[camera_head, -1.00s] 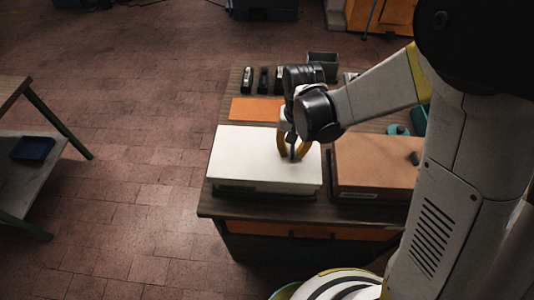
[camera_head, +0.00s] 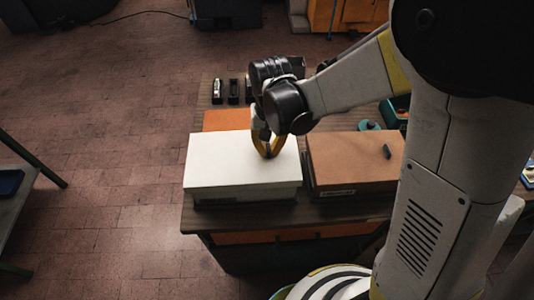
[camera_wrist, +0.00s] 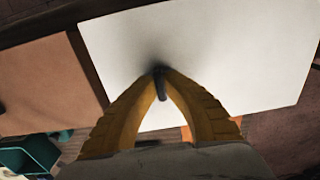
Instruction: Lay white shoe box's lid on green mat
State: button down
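The white shoe box's lid (camera_head: 225,158) is a flat white panel at the front left of the table, over its box (camera_head: 245,196), which shows as a dark strip in shadow below it. The lid (camera_wrist: 215,55) fills much of the wrist view. My gripper (camera_head: 268,154) is over the lid's right half, pointing down. In the wrist view its yellow fingertips (camera_wrist: 160,74) meet on a small dark handle (camera_wrist: 161,88) on the lid. I cannot tell whether the lid is clear of the box. I can make out no green mat in either view.
A brown box (camera_head: 350,165) with a dark handle stands close to the right. An orange sheet (camera_head: 226,120) lies behind the white lid, with small dark items (camera_head: 233,91) beyond. A teal bin (camera_head: 397,110) is at the back right. Open floor (camera_head: 110,170) lies left.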

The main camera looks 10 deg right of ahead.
jog(key=w+d+r+p, duration=0.1)
jog(key=w+d+r, duration=0.3)
jog(key=d+r, duration=0.3)
jog(key=d, duration=0.4)
jog(key=shift+r, duration=0.2)
